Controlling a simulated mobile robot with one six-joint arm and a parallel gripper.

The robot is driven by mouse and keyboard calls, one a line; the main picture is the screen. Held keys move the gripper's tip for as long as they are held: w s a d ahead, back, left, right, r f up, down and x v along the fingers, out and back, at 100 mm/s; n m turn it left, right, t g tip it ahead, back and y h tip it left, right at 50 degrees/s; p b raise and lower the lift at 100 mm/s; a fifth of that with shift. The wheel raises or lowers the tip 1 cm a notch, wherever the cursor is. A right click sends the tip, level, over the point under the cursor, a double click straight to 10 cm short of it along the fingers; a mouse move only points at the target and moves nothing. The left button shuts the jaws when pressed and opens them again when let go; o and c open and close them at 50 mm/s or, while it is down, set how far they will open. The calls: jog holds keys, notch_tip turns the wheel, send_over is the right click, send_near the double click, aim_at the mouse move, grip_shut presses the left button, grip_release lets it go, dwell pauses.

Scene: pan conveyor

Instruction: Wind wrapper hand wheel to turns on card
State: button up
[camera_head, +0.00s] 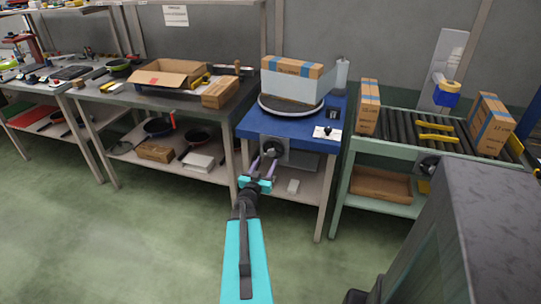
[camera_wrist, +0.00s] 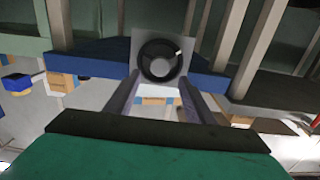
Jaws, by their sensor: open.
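The hand wheel (camera_head: 271,148) is a dark ring on a grey plate, on the front of the blue wrapper table (camera_head: 245,128). In the wrist view the wheel (camera_wrist: 143,60) is seen face on, with a small light mark on its rim. A white card (camera_head: 328,133) lies on the table's front right, too small to read. A carton with white wrap (camera_head: 290,88) stands on the round turntable (camera_head: 291,111). My gripper (camera_head: 264,165) is open, pointing at the wheel. In the wrist view its fingers (camera_wrist: 159,82) reach toward the wheel's two sides; contact cannot be told.
A grey bench (camera_head: 115,94) with an open carton (camera_head: 168,79) stands left. A roller conveyor (camera_head: 400,130) with cartons (camera_head: 367,107) stands right. Under the wrapper table is a shelf (camera_head: 305,192) with a small white block. The green floor in front is clear.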

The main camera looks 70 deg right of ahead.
aim_at(271, 154)
jog(key=shift+w+d, duration=0.15)
jog(key=shift+d, duration=2.9)
jog(key=c, duration=1)
jog(key=shift+w+d, duration=0.15)
jog(key=shift+d, duration=0.15)
jog(key=shift+a+f, duration=0.1)
jog(key=shift+a, duration=0.25)
